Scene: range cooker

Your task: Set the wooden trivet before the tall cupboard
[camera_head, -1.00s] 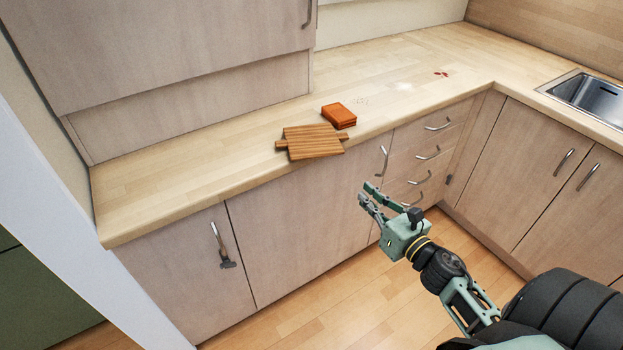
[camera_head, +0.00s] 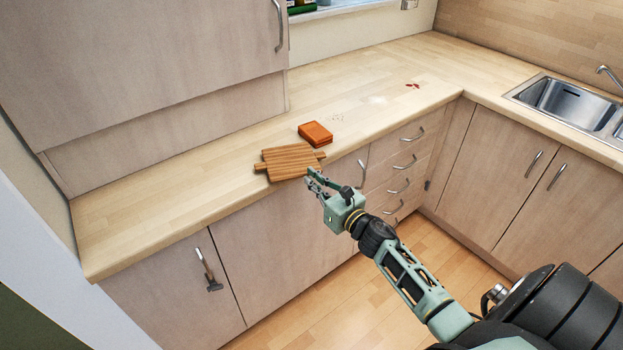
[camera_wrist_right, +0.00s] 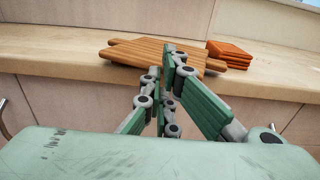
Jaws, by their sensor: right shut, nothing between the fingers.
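My right gripper (camera_head: 311,178) is at the trivet's front right side. The fingers (camera_wrist_right: 168,75) look close together and hold nothing. I cannot tell whether they touch the trivet. My left gripper is not in view.
An orange stack (camera_head: 315,134), perhaps cloths or sponges, lies just behind the trivet's right end. Red bits (camera_head: 412,85) lie farther back on the counter (camera_head: 150,205). A sink (camera_head: 567,101) is at the right. The counter left of the trivet is clear.

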